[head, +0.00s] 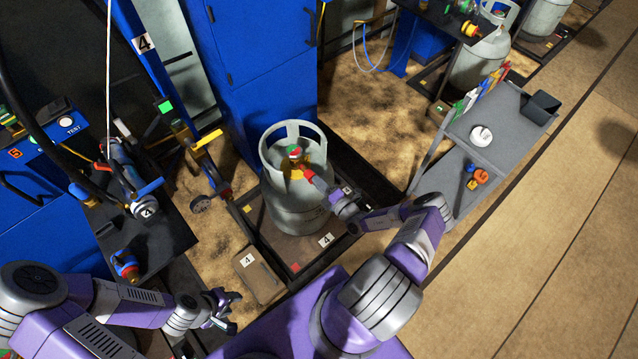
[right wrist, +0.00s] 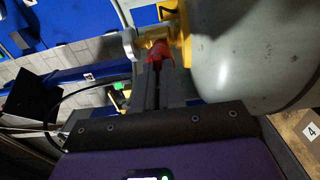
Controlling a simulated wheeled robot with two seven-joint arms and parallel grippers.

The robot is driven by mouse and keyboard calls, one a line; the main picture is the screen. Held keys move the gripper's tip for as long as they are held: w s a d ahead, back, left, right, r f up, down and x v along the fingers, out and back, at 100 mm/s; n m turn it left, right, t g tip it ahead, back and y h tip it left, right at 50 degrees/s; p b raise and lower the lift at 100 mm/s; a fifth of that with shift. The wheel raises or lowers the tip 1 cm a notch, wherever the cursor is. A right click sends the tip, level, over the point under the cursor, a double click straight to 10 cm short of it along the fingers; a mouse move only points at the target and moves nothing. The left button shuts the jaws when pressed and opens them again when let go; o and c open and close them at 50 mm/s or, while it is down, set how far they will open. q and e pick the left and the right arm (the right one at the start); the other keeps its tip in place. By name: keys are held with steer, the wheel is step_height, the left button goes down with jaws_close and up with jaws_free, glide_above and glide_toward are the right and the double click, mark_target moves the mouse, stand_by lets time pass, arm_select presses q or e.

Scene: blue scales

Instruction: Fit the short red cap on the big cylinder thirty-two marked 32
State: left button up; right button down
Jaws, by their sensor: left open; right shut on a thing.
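The big grey cylinder (head: 292,212) stands upright on a dark scale platform, with an open collar around its brass valve (head: 293,164). The valve has a red and green top. In the right wrist view the cylinder (right wrist: 235,50) fills the right side, and a yellow tag (right wrist: 168,12) shows part of a number; I cannot read a full 32. My right gripper (head: 312,177) is shut on the short red cap (right wrist: 158,50), which is at the brass valve's side. I cannot tell whether it is seated. My left gripper (head: 226,309) is open and empty, low at the front.
A grey cart (head: 455,170) with a white roll (head: 481,136) stands to the right. A dark bench (head: 150,240) with tools is at the left. A blue cabinet (head: 265,60) stands behind the cylinder. A brown block (head: 258,276) lies before the platform. The right floor is clear.

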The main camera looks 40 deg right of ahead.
steer(key=shift+w+a+b, duration=0.1)
steer(key=shift+w+b, duration=0.4)
steer(key=shift+w, duration=0.9)
steer(key=shift+f+m+b, duration=0.1)
steer(key=shift+m+b, duration=0.65)
steer(key=shift+m, duration=0.95)
steer(key=m, duration=0.3)
steer(key=shift+m, duration=0.3)
steer(key=m, duration=0.3)
